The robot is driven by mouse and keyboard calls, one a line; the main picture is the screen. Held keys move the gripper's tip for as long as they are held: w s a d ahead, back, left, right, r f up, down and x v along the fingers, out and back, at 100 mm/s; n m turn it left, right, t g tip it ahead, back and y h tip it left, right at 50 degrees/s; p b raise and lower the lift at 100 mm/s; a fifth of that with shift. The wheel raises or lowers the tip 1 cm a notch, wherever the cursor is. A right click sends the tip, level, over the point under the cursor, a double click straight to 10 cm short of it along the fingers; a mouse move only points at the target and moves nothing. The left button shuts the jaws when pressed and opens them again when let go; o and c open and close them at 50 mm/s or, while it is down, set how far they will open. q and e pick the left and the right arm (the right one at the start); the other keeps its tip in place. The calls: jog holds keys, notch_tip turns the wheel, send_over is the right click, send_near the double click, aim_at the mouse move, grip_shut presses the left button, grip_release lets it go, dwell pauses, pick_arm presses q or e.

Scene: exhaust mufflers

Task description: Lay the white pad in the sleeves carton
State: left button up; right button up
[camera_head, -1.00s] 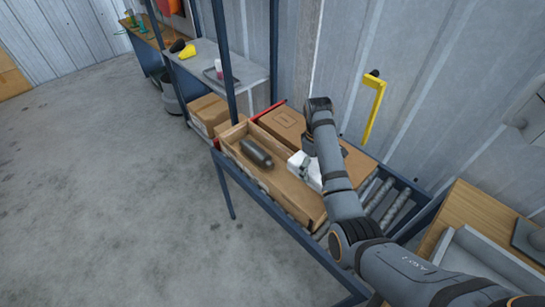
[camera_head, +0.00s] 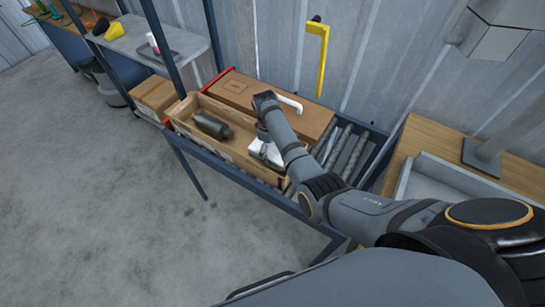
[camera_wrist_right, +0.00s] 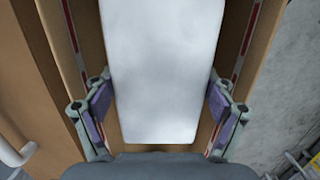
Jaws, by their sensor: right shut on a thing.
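The open brown sleeves carton (camera_head: 222,157) stands on a blue-framed roller conveyor, and a dark grey cylinder (camera_head: 211,125) lies in its left part. My right gripper (camera_head: 264,142) is over the carton's right part, shut on the white pad (camera_head: 266,153), partly hidden by the arm. In the right wrist view the pad (camera_wrist_right: 160,60) lies between the two fingers (camera_wrist_right: 160,103) with the carton's walls (camera_wrist_right: 247,50) on both sides. I cannot tell whether the pad touches the carton floor. My left gripper is not in view.
A closed brown carton (camera_head: 290,118) with a white handle lies behind the open one. Bare rollers (camera_head: 345,152) are to the right, then a wooden table (camera_head: 432,138) with a grey tray. A shelf (camera_head: 135,40) and another carton (camera_head: 155,95) stand at the left.

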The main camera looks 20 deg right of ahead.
aim_at(269, 147)
jog(key=shift+f, duration=1.9)
jog(key=shift+f+b, duration=0.15)
jog(key=shift+b, duration=0.2)
jog(key=o, duration=0.7)
jog(key=r, duration=0.8)
jog(key=w+r, duration=0.1)
jog(key=r, duration=0.3)
jog(key=shift+w+a+r, duration=0.1)
jog(key=shift+a+r, duration=0.05)
jog(key=shift+a, duration=0.25)
